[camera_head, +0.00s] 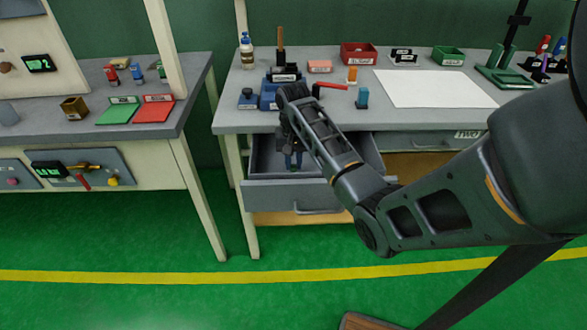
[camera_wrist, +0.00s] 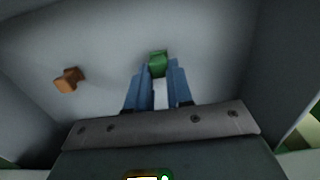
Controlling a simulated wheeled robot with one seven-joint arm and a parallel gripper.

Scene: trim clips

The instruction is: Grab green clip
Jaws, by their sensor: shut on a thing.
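In the wrist view the green clip (camera_wrist: 157,62) is held between the blue fingertips of my gripper (camera_wrist: 157,74). My gripper is shut on it, and the fingers hide part of its sides. My gripper also shows in the head view (camera_head: 293,160), reaching down into the open drawer (camera_head: 262,160); the clip cannot be made out there. An orange clip (camera_wrist: 68,80) lies on the pale drawer floor to the left, apart from my gripper.
The drawer walls stand close around my gripper, and the tabletop (camera_head: 240,118) lies above and behind. On it are a blue block holder (camera_head: 268,100), a red bin (camera_head: 358,54), a green bin (camera_head: 449,56) and a white sheet (camera_head: 435,88). A second drawer (camera_head: 430,142) at right is shut.

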